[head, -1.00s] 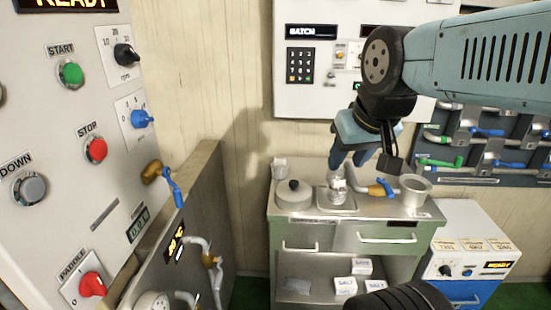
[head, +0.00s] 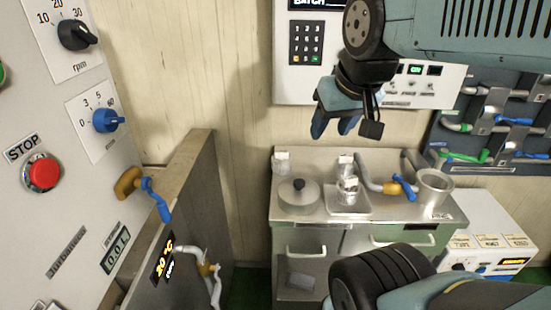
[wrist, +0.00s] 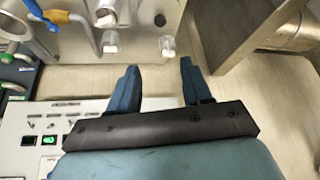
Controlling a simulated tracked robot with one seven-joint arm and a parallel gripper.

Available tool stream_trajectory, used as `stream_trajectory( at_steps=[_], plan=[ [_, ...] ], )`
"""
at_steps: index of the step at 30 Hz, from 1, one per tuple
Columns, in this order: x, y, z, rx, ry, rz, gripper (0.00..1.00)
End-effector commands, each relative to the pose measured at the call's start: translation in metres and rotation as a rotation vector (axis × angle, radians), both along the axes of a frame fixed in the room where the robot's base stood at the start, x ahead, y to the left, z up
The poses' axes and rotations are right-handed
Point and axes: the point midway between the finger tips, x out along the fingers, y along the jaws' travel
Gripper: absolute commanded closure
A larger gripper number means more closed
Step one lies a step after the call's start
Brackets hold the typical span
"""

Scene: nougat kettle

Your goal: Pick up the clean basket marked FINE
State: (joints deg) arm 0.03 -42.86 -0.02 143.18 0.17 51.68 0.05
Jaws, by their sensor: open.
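Small mesh baskets with white tags stand on the steel counter (head: 388,222). One basket (head: 348,188) sits on a shallow square tray (head: 338,209), a second basket (head: 346,163) stands just behind it, and a third basket (head: 281,160) stands at the counter's back left corner. The tags are too small to read, so I cannot tell which is FINE. My gripper (head: 333,127) is open and empty, above the back of the counter and clear of the baskets. In the wrist view, my gripper (wrist: 160,78) points towards tagged baskets, including one at centre (wrist: 168,46).
A round lidded pot (head: 298,194) stands left of the tray. A blue-handled valve pipe (head: 403,190) and a metal cup (head: 433,192) stand to the right. A wall keypad box (head: 306,45) is behind my gripper. A grey panel (head: 190,205) rises at left.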

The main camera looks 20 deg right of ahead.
Motion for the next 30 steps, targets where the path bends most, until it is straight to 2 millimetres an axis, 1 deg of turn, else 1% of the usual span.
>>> stream_trajectory(
  at_steps=[5,7,14,24,30],
  plan=[
    [0.009,0.002,-0.008,0.067,0.067,-0.048,0.51],
    [0.016,0.007,-0.015,0.119,0.118,-0.091,0.51],
    [0.045,0.012,-0.039,0.339,0.32,-0.267,0.51],
    [0.096,0.014,-0.073,0.661,0.597,-0.55,0.51],
    [0.131,0.008,-0.095,0.848,0.742,-0.726,0.51]
  ],
)
